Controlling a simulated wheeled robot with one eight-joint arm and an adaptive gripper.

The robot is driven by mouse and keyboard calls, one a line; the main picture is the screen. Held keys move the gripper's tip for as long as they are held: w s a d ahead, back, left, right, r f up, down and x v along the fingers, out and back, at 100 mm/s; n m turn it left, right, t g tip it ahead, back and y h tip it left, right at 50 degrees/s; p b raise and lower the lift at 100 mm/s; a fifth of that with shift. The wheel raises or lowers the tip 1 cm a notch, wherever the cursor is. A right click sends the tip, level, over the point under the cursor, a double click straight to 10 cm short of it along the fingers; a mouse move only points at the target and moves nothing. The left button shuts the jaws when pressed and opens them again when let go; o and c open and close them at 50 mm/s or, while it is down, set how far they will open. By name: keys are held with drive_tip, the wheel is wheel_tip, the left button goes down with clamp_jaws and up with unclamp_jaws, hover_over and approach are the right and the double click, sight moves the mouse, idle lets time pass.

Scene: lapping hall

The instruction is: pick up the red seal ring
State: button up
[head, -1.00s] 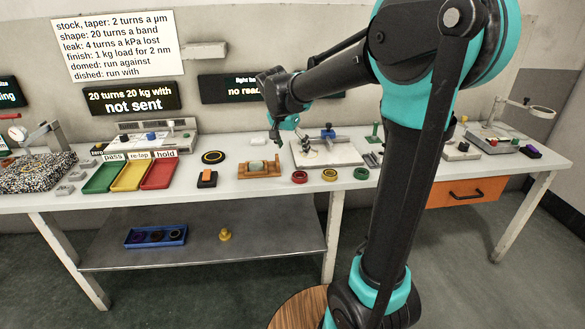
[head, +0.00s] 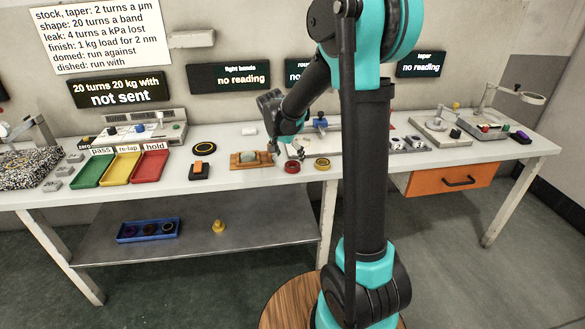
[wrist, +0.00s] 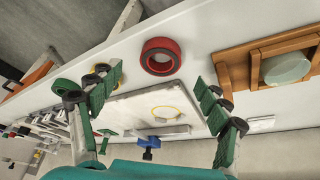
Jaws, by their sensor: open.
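The red seal ring (head: 292,167) lies flat near the front edge of the white bench, just right of the wooden cradle. In the wrist view the red ring (wrist: 160,43) shows its dark inner wall and lies beyond the fingertips, between the two sides of the jaws. My gripper (head: 287,149) is above the bench, just behind and above the ring in the head view. In the wrist view my gripper (wrist: 165,82) has its green-padded fingers wide apart with nothing between them. It appears apart from the ring.
A yellow ring (head: 322,163) lies right of the red one. A green ring (wrist: 62,86) shows past it in the wrist view; my arm hides it in the head view. The wooden cradle (head: 236,161) holds a pale disc. A white plate with a blue clamp (wrist: 150,142) is close by.

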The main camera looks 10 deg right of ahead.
sight(292, 162)
drive_tip(key=x, duration=0.5)
drive_tip(key=c, duration=1.3)
drive_tip(key=shift+o, duration=0.2)
